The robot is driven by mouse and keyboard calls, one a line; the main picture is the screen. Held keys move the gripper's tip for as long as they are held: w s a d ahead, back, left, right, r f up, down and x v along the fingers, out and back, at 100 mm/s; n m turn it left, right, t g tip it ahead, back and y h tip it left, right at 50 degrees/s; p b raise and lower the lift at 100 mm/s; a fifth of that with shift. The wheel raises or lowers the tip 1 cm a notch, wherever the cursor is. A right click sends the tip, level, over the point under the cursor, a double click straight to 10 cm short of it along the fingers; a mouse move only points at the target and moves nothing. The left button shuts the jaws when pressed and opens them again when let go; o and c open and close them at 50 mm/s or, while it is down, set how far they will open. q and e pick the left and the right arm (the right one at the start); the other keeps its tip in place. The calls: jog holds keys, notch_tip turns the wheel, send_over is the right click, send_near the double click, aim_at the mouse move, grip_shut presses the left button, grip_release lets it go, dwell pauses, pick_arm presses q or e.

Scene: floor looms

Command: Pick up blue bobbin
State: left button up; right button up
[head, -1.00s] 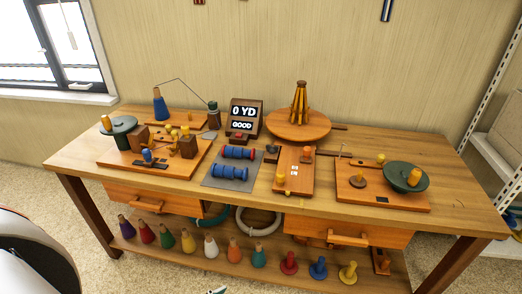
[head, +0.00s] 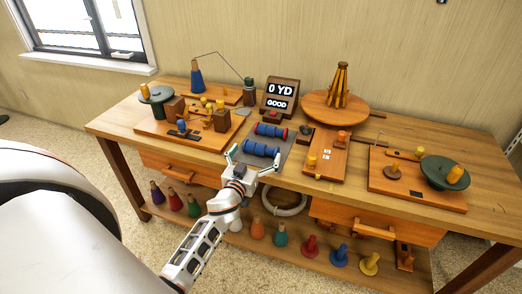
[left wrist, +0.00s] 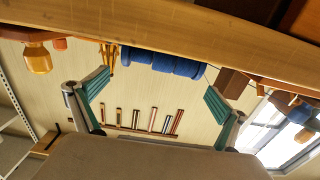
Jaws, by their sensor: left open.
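Two blue, ribbed, spool-shaped pieces lie on a grey mat (head: 286,153) near the bench's front edge: a rear one with red ends (head: 271,130) and a front one (head: 261,149). One blue spool (left wrist: 163,60) also shows in the left wrist view, behind the bench edge and between my fingers. My left gripper (head: 255,158) is open and empty, just in front of the front spool, with its fingers spread towards either end. A blue flanged bobbin (head: 339,255) stands on the lower shelf, between a red and a yellow one. My right gripper is out of view.
The wooden bench (head: 225,160) carries a left board with blocks and pegs, a counter sign (head: 280,94), a round turntable (head: 318,112) and a right board with a green dish (head: 440,172). Coloured cones stand on the lower shelf. A drawer (head: 375,222) juts below the bench top.

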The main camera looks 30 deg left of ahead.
aim_at(261, 146)
pick_arm(q)
jog(key=x, duration=0.2)
jog(key=f+x, duration=0.1)
jog(key=x, duration=0.1)
jog(key=shift+w+a+b, duration=0.15)
jog(key=shift+w+b, duration=0.05)
jog(key=shift+b, duration=0.2)
jog(key=shift+w+a+r, duration=0.1)
jog(key=shift+w, duration=0.2)
jog(key=c, duration=1)
jog(key=shift+c, duration=0.2)
jog(key=shift+r, duration=0.1)
